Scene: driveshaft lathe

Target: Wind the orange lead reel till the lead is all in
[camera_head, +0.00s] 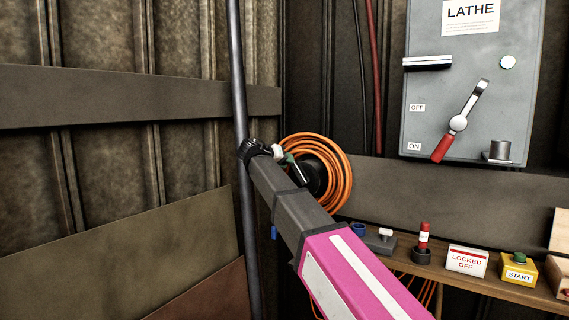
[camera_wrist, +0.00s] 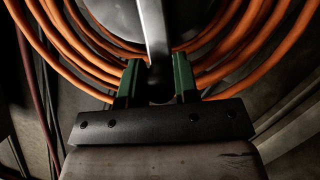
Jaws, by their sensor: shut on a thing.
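The orange lead reel (camera_head: 341,176) hangs on the wall in the middle of the head view, with several turns of orange lead around a dark hub. My arm covers its lower left part. In the wrist view the orange lead (camera_wrist: 258,48) curves around a grey disc, and a pale metal crank arm (camera_wrist: 153,30) runs down from the top to between my fingers. My gripper (camera_wrist: 158,82) has green-sided fingers and is shut at the crank's end; the grip itself is mostly hidden between them. Some orange lead (camera_head: 430,292) hangs below the shelf.
A grey lathe panel (camera_head: 535,50) with a red-handled lever (camera_head: 459,122) is at upper right. The shelf (camera_head: 460,268) below holds a red-topped item (camera_head: 423,238), a "LOCKED OFF" sign (camera_head: 467,261) and a yellow START box (camera_head: 519,272). A dark vertical pipe (camera_head: 240,80) stands left of the reel.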

